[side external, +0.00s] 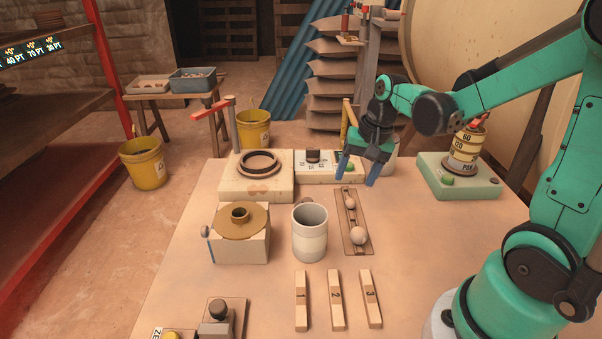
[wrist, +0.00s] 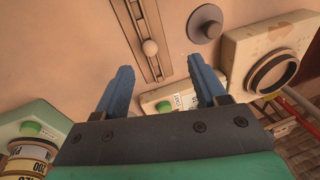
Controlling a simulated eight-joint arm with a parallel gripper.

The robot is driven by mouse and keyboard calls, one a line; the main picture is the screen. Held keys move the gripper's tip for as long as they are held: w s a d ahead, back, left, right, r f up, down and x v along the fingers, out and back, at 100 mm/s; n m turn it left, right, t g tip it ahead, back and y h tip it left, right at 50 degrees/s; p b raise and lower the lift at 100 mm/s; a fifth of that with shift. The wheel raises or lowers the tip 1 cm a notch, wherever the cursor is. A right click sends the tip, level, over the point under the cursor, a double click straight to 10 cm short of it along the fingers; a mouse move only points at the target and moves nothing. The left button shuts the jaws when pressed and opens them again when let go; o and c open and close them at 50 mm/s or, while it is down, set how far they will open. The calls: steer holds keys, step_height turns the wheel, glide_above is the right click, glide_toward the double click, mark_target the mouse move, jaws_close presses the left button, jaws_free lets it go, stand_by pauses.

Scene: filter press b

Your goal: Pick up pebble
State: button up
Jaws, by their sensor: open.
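Two pale rounded stones lie on a narrow slotted wooden board (side external: 346,222): a smaller pebble (side external: 350,203) toward the back and a larger stone (side external: 359,236) toward the front. My gripper (side external: 357,174) is open and empty, pointing down above the table behind the board. In the wrist view, one round pebble (wrist: 150,47) shows on the slotted board (wrist: 137,18), ahead of and roughly between the blue fingertips (wrist: 158,66), apart from both. It looks like the smaller one. A dark grey lump (side external: 205,231) sits at the left side of the block with the brass disc.
A pale open cup (side external: 310,236) stands left of the board, with a grey knobbed disc (wrist: 205,23) near it. Three numbered bars (side external: 336,300) lie in front. A ring block (side external: 256,190), a white box (side external: 316,178) and a green-based stack (side external: 458,188) stand behind.

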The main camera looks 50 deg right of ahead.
mark_target(352, 200)
steer(key=shift+d+f+m, duration=0.6)
steer(key=shift+d+f, duration=0.1)
steer(key=shift+d, duration=0.05)
steer(key=shift+f, duration=0.25)
steer(key=shift+x, duration=2.6)
steer(key=shift+s, duration=0.1)
jaws_close()
